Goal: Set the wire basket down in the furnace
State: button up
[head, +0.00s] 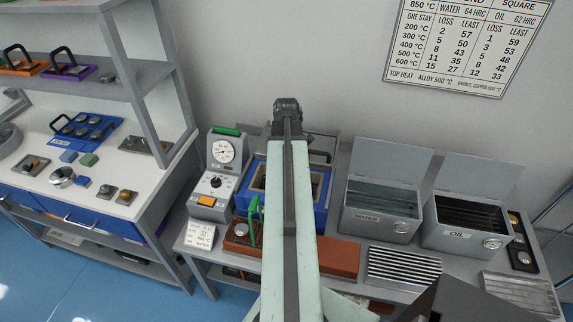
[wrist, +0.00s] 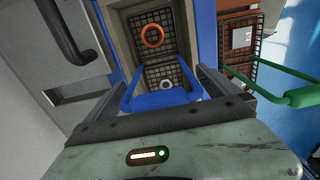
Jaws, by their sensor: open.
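The furnace (head: 322,190) is a blue box with a pale lining, open at the top; my arm hides part of it. In the wrist view its blue edge (wrist: 206,35) frames the chamber. A blue handle (wrist: 165,99) rises from the mesh toward my gripper (wrist: 165,88). My gripper's jaws are open, one on either side of that handle. I cannot tell whether the mesh is one basket or two. The head view hides my gripper behind my arm.
Another wire basket (wrist: 238,65) with a green handle (wrist: 265,88) stands beside the furnace on reddish brick (head: 338,258). A control unit (head: 214,192) is left of the furnace. Open water (head: 380,223) and oil (head: 467,238) tanks stand right. Slatted racks (head: 402,270) lie in front.

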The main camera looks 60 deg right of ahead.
notch_tip(320, 180, up, 8)
jog(key=p, duration=0.7)
jog(key=shift+f, duration=0.25)
jog(key=shift+w, duration=0.1)
jog(key=w+a+n, duration=0.5)
jog(key=w+a, duration=1.3)
jog(key=a, duration=0.2)
jog(key=w+a+m, duration=0.3)
jog(key=a+m, duration=0.5)
jog(key=a, duration=2)
jog(key=shift+w+a, duration=0.15)
jog(key=shift+a, duration=0.2)
